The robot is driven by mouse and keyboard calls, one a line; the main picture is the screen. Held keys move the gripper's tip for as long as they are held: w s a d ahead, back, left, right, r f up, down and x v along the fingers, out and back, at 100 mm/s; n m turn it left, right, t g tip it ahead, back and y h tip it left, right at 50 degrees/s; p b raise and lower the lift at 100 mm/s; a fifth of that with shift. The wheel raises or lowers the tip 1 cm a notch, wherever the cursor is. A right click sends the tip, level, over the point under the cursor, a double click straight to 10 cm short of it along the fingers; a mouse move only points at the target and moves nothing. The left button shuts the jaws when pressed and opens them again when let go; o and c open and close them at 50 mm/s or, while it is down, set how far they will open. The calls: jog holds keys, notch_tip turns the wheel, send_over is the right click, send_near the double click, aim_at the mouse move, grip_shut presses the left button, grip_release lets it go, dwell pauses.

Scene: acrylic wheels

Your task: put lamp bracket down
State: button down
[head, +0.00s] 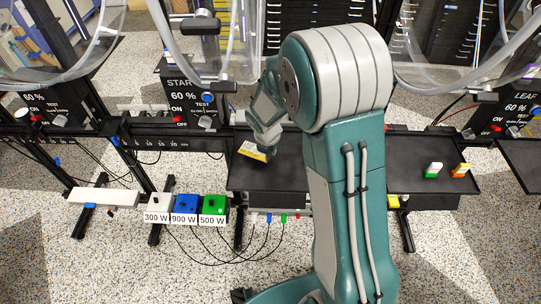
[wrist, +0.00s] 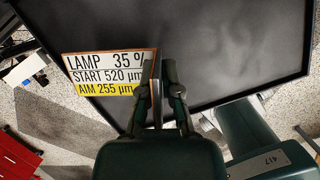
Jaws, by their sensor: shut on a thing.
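The lamp bracket (wrist: 157,108) shows in the wrist view as a thin upright piece between my gripper's fingers (wrist: 159,80). A white and yellow label plate (wrist: 105,72) reading "LAMP 35 %, START 520 µm, AIM 255 µm" is beside the fingers on the left and seems to belong to it. In the head view the plate (head: 252,152) shows by my gripper (head: 266,150), over the left part of the black tray (head: 240,180). My gripper is shut on the bracket. Most of the bracket is hidden by the fingers. I cannot tell whether it touches the tray.
White-green (head: 433,170) and white-orange (head: 461,171) small blocks are on the tray's right part. Clear wheels (head: 195,70) hang behind. The tray's middle is partly hidden by my arm.

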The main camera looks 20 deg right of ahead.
jog(key=shift+a+x, duration=0.15)
jog(key=shift+x, duration=0.7)
jog(key=shift+a+x, duration=0.1)
jog(key=shift+x, duration=0.75)
jog(key=shift+s+f, duration=0.2)
jog(key=shift+s, duration=0.05)
jog(key=c, duration=0.8)
grip_release()
